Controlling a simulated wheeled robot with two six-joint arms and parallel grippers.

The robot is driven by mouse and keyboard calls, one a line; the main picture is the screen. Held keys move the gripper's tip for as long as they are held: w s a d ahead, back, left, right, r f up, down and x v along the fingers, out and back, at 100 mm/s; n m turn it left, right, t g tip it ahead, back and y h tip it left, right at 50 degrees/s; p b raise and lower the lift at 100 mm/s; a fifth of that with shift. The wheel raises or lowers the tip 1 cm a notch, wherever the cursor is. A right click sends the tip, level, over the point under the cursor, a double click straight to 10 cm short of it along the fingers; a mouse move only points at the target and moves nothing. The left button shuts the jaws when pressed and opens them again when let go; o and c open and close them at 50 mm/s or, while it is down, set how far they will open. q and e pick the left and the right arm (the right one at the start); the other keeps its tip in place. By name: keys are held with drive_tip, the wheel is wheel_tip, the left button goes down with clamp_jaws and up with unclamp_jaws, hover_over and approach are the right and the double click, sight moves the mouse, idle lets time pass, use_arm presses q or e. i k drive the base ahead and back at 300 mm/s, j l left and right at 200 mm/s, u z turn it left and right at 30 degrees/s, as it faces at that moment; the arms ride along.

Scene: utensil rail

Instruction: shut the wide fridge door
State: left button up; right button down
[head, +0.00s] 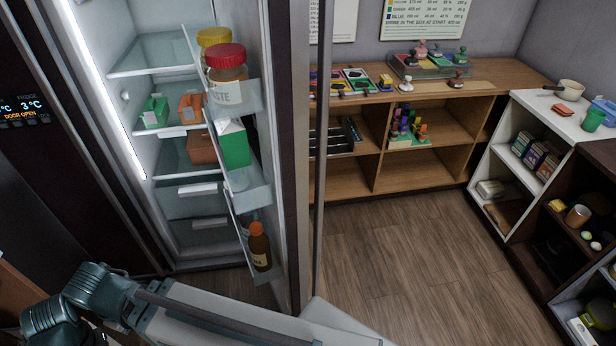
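The wide fridge door (301,150) stands open and is seen nearly edge-on, its inner shelves facing left. A long vertical bar handle (320,150) runs along its outer side. Door shelves hold a red-lidded jar (226,75), a yellow-lidded jar (212,38), a green-and-white carton (233,145) and a brown bottle (260,248). The lit fridge interior (175,100) is exposed. The display (25,108) reads "DOOR OPEN" and 3 °C. My arm crosses the bottom of the view, passing in front of the door's lower part. Neither gripper shows.
Inside, a green box (154,112) and an orange one (191,108) sit on a shelf. A wooden shelf unit (372,174) stands behind, with a white-topped unit (560,118) and dark shelves (560,215) at right. The wood floor (420,260) right of the door is clear.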

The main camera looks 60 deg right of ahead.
sight(275, 35)
drive_tip(key=k+l+z, duration=0.1)
drive_tip(key=k+l, duration=0.2)
drive_tip(key=k+l+z, duration=0.1)
drive_tip(key=k+l, duration=0.15)
drive_tip(key=l, duration=0.2)
drive_tip(key=k+l+z, duration=0.15)
drive_tip(key=l, duration=0.25)
drive_tip(key=l+z, duration=0.2)
drive_tip(key=l, duration=0.7)
